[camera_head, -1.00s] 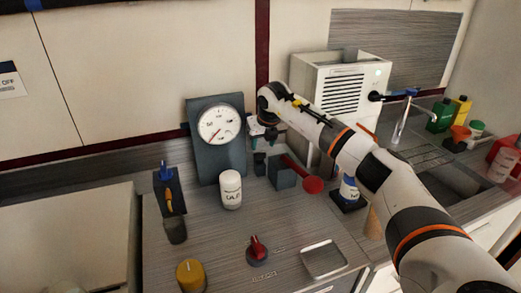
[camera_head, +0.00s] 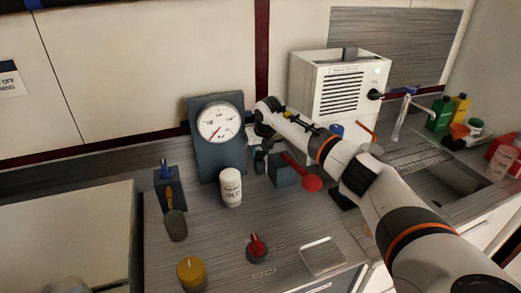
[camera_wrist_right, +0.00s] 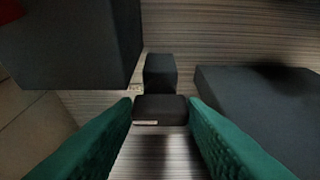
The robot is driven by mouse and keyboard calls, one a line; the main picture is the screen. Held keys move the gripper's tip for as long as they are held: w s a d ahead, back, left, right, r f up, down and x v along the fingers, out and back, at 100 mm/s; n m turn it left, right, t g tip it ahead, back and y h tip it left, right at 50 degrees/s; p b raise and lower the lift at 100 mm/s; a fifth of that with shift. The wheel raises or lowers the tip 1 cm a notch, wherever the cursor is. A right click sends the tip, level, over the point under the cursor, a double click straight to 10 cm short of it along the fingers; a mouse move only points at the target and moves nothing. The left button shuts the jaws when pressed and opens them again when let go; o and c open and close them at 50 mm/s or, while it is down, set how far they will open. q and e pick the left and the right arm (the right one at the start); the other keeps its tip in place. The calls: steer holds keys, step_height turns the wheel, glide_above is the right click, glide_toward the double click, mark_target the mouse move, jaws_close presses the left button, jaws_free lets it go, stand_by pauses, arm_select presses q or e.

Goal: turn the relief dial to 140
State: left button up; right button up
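My right gripper (camera_wrist_right: 160,103) is open in the right wrist view, its two green fingers on either side of a small dark block (camera_wrist_right: 160,112). I cannot tell whether they touch it. A narrower dark block (camera_wrist_right: 160,72) stands just beyond. In the head view my right gripper (camera_head: 262,150) points down just right of the round white gauge (camera_head: 218,122) on its dark stand, largely hidden by its wrist. A red knob (camera_head: 257,247) and a yellow knob (camera_head: 190,273) sit at the counter front. Lettering is too small to tell which part is the relief dial. My left gripper is not in view.
A white canister (camera_head: 230,188) stands before the gauge. A red-ended lever (camera_head: 312,184) by a dark block (camera_head: 282,172) is close right of the gripper. A white vented box (camera_head: 340,90) stands behind my arm. An orange-handled tool (camera_head: 174,212) lies left.

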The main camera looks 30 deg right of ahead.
steer(key=shift+d+n, duration=0.1)
steer(key=shift+n, duration=0.2)
steer(key=n+y+b, duration=0.1)
steer(key=n, duration=0.2)
steer(key=shift+d+y, duration=0.15)
steer(key=shift+y, duration=0.15)
steer(key=shift+w+d+n+y+b, duration=0.1)
steer(key=shift+n+y+b, duration=0.35)
steer(key=shift+n, duration=0.8)
steer(key=shift+d+n+y+b, duration=0.1)
steer(key=shift+n+y+b, duration=0.35)
steer(key=shift+n, duration=0.8)
steer(key=shift+r, duration=0.1)
steer(key=o, duration=0.7)
steer(key=b+v, duration=0.1)
steer(key=v, duration=1.1)
steer(key=shift+w+r+b, duration=0.1)
steer(key=shift+w+b, duration=0.05)
steer(key=shift+b, duration=0.15)
